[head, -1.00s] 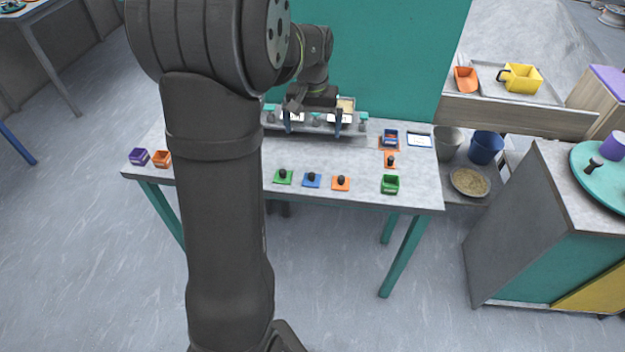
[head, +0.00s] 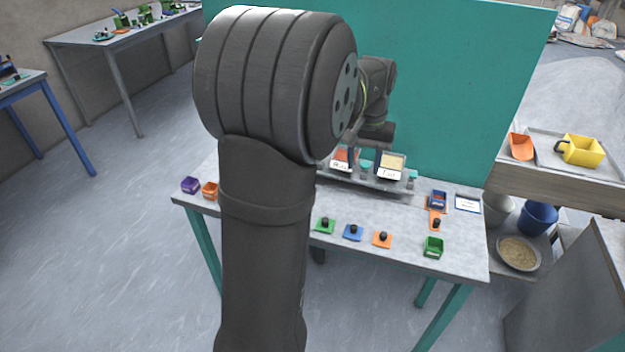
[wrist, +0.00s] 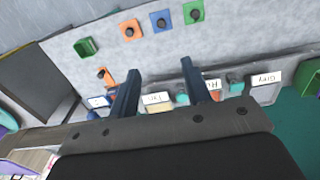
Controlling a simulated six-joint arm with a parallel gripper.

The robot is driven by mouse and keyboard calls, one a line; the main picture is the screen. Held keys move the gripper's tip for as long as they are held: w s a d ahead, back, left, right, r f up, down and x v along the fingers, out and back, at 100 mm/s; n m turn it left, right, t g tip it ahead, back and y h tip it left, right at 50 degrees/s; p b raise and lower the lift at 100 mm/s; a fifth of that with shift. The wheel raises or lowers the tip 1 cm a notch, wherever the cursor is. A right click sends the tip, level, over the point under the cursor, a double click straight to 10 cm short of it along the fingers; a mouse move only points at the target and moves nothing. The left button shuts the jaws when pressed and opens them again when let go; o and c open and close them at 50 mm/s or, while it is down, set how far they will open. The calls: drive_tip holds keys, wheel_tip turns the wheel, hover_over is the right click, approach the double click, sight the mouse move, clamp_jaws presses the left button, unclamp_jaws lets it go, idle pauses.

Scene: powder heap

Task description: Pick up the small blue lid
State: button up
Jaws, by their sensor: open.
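The small blue lid (head: 353,236) is a flat square with a black knob. It lies on the grey table between a green lid (head: 325,228) and an orange lid (head: 382,242). The wrist view shows the blue lid (wrist: 164,27) near the top edge, beyond my fingertips. My gripper (wrist: 160,66) is open and empty, its two dark fingers apart. In the head view my gripper (head: 366,156) is above the back of the table by the labelled rack, well apart from the lid and partly hidden by my arm.
A green bin (head: 433,250) stands right of the lids. A blue bin (head: 437,201) and another orange lid (head: 436,226) are farther back. Purple (head: 190,186) and orange (head: 210,191) bins stand at the left. A rack (head: 400,189) with labelled compartments lines the back, before a teal panel (head: 450,90).

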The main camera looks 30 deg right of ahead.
drive_tip(key=m+h, duration=0.4)
drive_tip(key=m, duration=0.7)
approach(354, 226)
drive_tip(key=shift+g, duration=0.3)
drive_tip(key=x, duration=0.9)
drive_tip(key=shift+w, duration=0.25)
clamp_jaws()
